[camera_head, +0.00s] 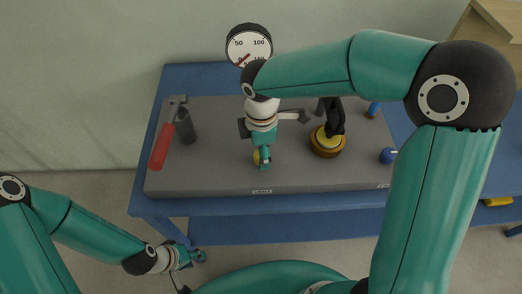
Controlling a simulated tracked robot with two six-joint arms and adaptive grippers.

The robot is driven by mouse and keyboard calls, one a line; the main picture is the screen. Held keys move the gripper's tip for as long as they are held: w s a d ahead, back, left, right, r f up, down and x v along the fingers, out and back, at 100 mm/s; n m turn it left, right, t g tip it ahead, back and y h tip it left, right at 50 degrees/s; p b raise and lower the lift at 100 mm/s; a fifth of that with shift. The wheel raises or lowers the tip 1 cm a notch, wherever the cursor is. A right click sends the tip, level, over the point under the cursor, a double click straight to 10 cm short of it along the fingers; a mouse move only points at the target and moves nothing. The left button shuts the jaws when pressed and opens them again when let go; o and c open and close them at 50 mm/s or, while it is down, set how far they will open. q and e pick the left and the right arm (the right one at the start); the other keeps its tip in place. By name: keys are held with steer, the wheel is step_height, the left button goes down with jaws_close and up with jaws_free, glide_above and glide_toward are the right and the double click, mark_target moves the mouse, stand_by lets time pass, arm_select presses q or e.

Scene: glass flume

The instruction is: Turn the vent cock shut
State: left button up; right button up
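A grey board (215,175) on a blue table carries several fittings, and I cannot tell for sure which one is the vent cock. A small yellow part (256,157) shows at the board's middle, mostly hidden by my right gripper (263,158), which points down at it. I cannot tell whether they touch or whether its fingers are closed. A larger brass-yellow round fitting (327,147) with a black upright part stands to the right. My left gripper (195,257) is low in front of the table, away from the board, with nothing seen in it; its finger gap is too small to judge.
A dial gauge (249,45) stands behind the board. A red-handled hammer (160,145) and a dark cylinder (186,126) are at the board's left. A blue knob (388,156) is at its right. My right arm hides part of the back and right side.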

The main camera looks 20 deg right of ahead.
steer(key=shift+f, duration=0.45)
steer(key=c, duration=1.1)
